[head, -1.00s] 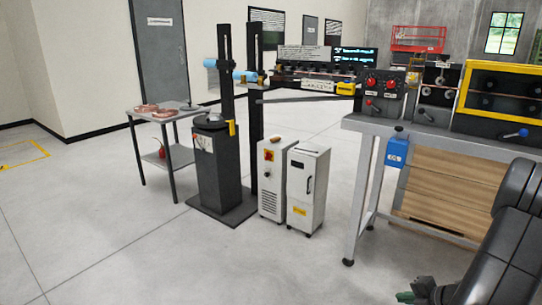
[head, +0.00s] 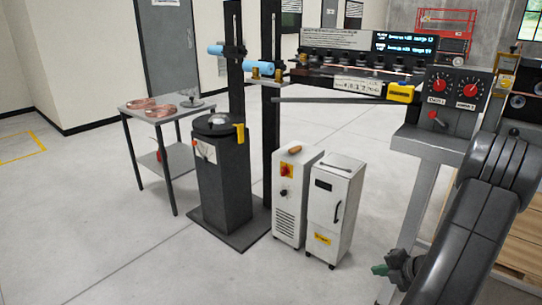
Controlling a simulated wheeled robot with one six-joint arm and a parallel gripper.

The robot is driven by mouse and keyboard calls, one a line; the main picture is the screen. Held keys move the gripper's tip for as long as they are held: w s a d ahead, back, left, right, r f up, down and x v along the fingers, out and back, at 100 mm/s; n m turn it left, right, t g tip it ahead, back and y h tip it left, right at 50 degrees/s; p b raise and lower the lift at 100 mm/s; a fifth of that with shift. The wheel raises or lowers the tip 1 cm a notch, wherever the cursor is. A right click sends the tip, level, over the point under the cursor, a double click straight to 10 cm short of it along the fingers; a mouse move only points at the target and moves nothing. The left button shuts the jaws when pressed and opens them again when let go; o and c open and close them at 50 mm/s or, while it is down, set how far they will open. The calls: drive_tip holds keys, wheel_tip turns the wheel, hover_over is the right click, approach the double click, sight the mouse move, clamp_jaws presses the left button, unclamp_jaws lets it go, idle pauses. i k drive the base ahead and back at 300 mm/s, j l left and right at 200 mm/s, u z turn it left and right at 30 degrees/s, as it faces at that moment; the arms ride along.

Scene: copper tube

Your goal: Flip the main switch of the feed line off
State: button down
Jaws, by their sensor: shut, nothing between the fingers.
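A grey control box (head: 459,98) stands on the bench at right, with two red knobs on dials and a red-handled lever switch (head: 436,117) below them. A red-and-yellow rotary switch (head: 286,169) is on the front of a white cabinet (head: 292,205) on the floor. The labels are too small to tell which one is the feed line's main switch. My gripper (head: 379,269), with greenish fingers, is low at the lower right, shut and empty. It is apart from both switches. My arm hides part of the bench.
A second white cabinet (head: 334,212) stands beside the first. A black pedestal (head: 222,182) and a side table (head: 140,110) with copper coils (head: 158,111) are further left. A long bar (head: 330,100) juts left from the bench. The floor at front left is clear.

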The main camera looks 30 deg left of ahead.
sight(286, 171)
drive_tip(key=i+j+u, duration=0.1)
drive_tip(key=i+j, duration=0.3)
drive_tip(key=i+j+u, duration=0.1)
drive_tip(key=i+j, duration=0.25)
drive_tip(key=i, duration=0.15)
drive_tip(key=i+j+u, duration=0.1)
drive_tip(key=i+j, duration=0.25)
drive_tip(key=i+j+u, duration=0.1)
drive_tip(key=i+j, duration=0.2)
drive_tip(key=i, duration=0.3)
